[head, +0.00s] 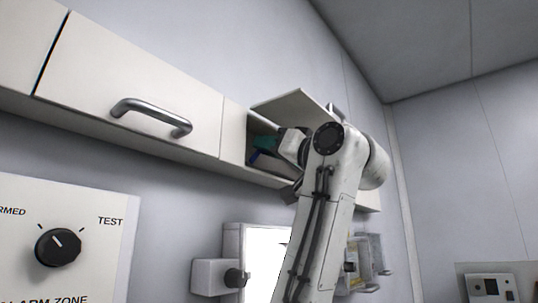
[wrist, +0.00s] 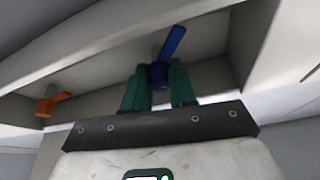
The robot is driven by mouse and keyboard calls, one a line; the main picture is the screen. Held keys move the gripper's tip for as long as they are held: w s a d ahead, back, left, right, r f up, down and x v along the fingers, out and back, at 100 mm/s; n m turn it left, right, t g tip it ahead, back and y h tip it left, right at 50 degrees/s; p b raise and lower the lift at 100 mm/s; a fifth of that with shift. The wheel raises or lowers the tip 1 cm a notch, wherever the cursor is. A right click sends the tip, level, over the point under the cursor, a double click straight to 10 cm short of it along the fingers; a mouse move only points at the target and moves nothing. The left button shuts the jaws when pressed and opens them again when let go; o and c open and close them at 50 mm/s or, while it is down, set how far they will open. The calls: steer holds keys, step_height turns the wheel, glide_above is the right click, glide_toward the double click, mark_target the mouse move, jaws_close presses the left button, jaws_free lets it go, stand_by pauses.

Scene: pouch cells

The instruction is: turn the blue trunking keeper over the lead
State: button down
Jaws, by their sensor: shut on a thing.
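The blue trunking keeper (wrist: 171,42) shows in the wrist view under a pale overhead surface. Its lever points up and to the right in the picture, and its round hub sits between the teal fingers. My gripper (wrist: 159,86) is shut on the keeper at the hub, one finger on each side. In the head view, the keeper (head: 254,156) is a small blue patch inside the open cabinet bay, beside my gripper (head: 264,143). My wrist and arm hide much of that bay. I cannot make out the lead in either view.
An orange keeper (wrist: 47,106) sits to the left on the same surface. In the head view, a raised flap (head: 296,104) stands over the bay. A closed cabinet door (head: 135,85) with a handle is to the left. A dial panel (head: 90,235) and wall boxes are below.

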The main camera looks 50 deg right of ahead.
steer(key=n+y, duration=0.2)
steer(key=n, duration=0.2)
steer(key=n+y, duration=0.2)
steer(key=n, duration=0.2)
steer(key=shift+d+f+b, duration=0.1)
steer(key=shift+d+b, duration=0.1)
steer(key=shift+b, duration=0.15)
steer(key=n+y, duration=0.1)
steer(key=n, duration=0.1)
steer(key=n+g+y+p, duration=0.1)
steer(key=n, duration=0.2)
steer(key=shift+n+g+y, duration=0.3)
steer(key=shift+y, duration=0.1)
steer(key=shift+w+n+g+y, duration=0.1)
steer(key=shift+n+g+y, duration=0.2)
steer(key=shift+n, duration=0.8)
steer(key=c, duration=0.9)
jaws_free()
steer(key=shift+d, duration=0.1)
